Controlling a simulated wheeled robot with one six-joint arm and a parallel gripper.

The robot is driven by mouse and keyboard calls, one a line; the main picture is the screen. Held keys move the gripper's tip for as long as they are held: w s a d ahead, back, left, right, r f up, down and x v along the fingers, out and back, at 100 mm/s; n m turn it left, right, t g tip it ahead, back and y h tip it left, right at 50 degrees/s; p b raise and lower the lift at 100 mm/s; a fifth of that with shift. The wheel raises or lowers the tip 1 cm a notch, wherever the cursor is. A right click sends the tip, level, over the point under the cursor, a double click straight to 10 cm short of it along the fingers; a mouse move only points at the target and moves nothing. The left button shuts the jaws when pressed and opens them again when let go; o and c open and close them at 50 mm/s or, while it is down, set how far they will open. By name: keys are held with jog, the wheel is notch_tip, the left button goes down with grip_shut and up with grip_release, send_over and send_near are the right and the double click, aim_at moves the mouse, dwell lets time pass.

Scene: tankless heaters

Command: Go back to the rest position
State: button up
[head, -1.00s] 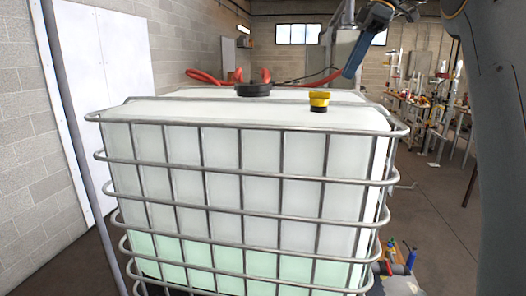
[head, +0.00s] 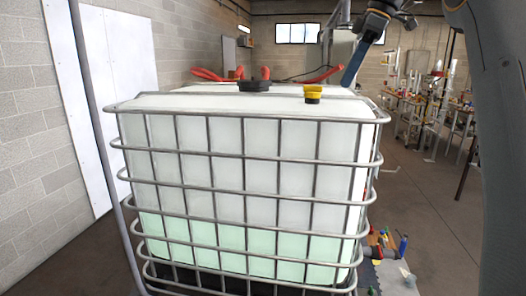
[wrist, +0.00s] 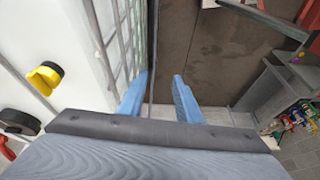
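My gripper shows in the wrist view (wrist: 158,92) with its two blue fingers apart and nothing held between them. In the head view a blue finger of my gripper (head: 356,62) is at the upper right, above the back right part of a caged white tank (head: 245,170). The tank has a black round cap (head: 254,86) and a yellow cap (head: 313,94) on top. In the wrist view the yellow cap (wrist: 45,78) is left of the fingers, clear of them. The left finger appears close alongside the tank's cage; whether it touches cannot be told.
Red hoses (head: 325,74) lie behind the tank top. Tools and a grey item (head: 395,275) sit low at the tank's right. Cluttered shelves (head: 430,105) stand at the back right. A white panel (head: 115,95) is on the left wall. Bare floor (head: 430,205) lies right of the tank.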

jog(key=s+a+f+m+h+b, duration=0.1)
jog(key=s+f+m+b, duration=0.2)
jog(key=f, duration=1)
jog(key=s+a+f+m+h+b, duration=0.1)
jog(key=s+f+m+b, duration=0.3)
jog(key=f, duration=0.9)
jog(key=s+a+f+m+h+b, duration=0.1)
jog(key=s+f+m, duration=0.6)
jog(key=s+f, duration=1.3)
notch_tip(320, 180, down, 3)
jog(key=shift+a+f+m+t+h+b, duration=0.1)
jog(key=shift+a+m+t+h+b, duration=0.2)
jog(key=shift+h, duration=0.4)
